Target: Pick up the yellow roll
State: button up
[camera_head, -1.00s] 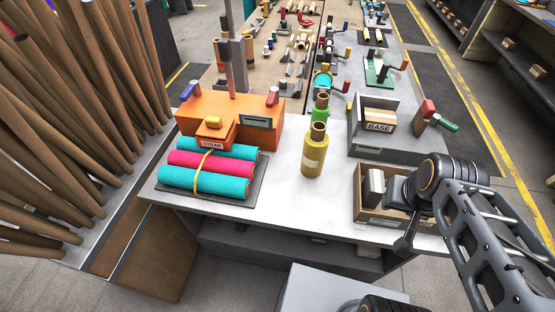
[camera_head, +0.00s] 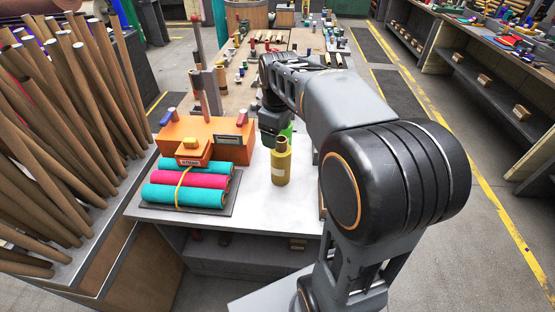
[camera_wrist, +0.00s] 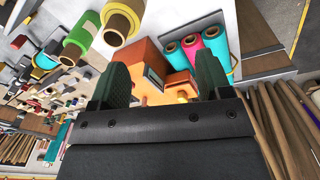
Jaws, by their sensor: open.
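The yellow roll (camera_head: 281,162) stands upright on the white table top, with a pale label on its side and a hollow core at its top. It also shows in the wrist view (camera_wrist: 122,22), near the top edge. The green roll (camera_wrist: 82,36) stands close beside it; in the head view (camera_head: 286,131) it is partly hidden by my arm. My gripper (camera_wrist: 158,85) is open and empty, its two dark fingers spread. In the head view my gripper (camera_head: 272,132) is above and behind the yellow roll, apart from it as far as I can tell.
An orange machine (camera_head: 203,139) stands left of the yellow roll. In front of it, teal and red rolls tied with a yellow band (camera_head: 188,186) lie on a dark mat. Many brown tubes (camera_head: 60,130) lean at the far left. The table front near the roll is clear.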

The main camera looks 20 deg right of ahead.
jog(key=w+d+r+n+g+p, duration=0.1)
jog(key=w+d+r+n+p, duration=0.1)
jog(key=w+d+n, duration=0.4)
send_over(281, 139)
jog(key=shift+m, duration=0.4)
notch_tip(281, 139, down, 8)
jog(key=shift+w+d+r+p, duration=0.1)
jog(key=shift+r+p, duration=0.1)
jog(key=shift+p, duration=0.1)
jog(key=shift+f+p, duration=0.7)
jog(key=shift+f, duration=2.35)
jog(key=c, duration=1.2)
